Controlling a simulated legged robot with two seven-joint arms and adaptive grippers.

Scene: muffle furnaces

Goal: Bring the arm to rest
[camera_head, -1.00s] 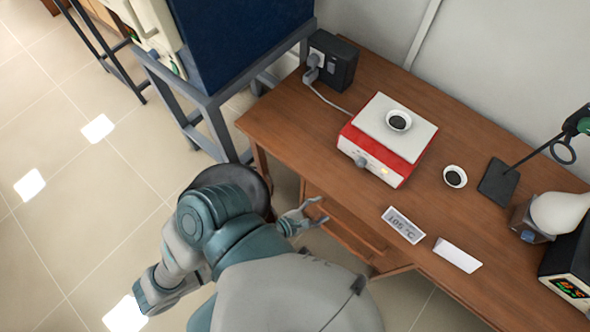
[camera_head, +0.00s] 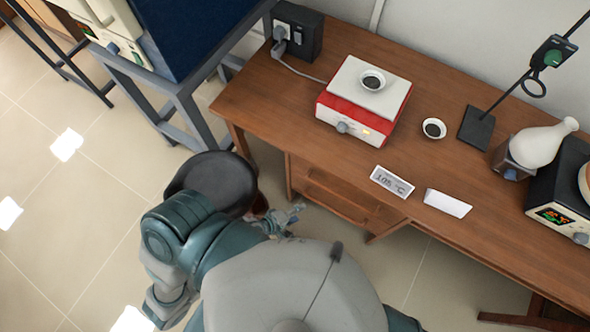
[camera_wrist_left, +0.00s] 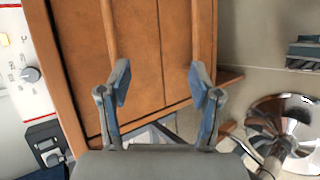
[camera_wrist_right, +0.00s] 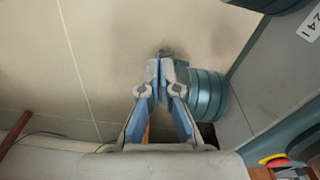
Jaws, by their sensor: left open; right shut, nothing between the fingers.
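My left gripper (camera_head: 286,219) is low in front of the desk's drawer side in the head view, partly hidden by my own body. In the left wrist view its two fingers (camera_wrist_left: 162,85) are apart with nothing between them, and the wooden desk front (camera_wrist_left: 150,60) lies beyond them. My right gripper (camera_wrist_right: 160,65) shows only in the right wrist view. Its fingertips meet and hold nothing, with floor (camera_wrist_right: 110,50) beyond. The head view does not show the right gripper.
A stool (camera_head: 215,180) stands beside my left arm. Floor is open at left.

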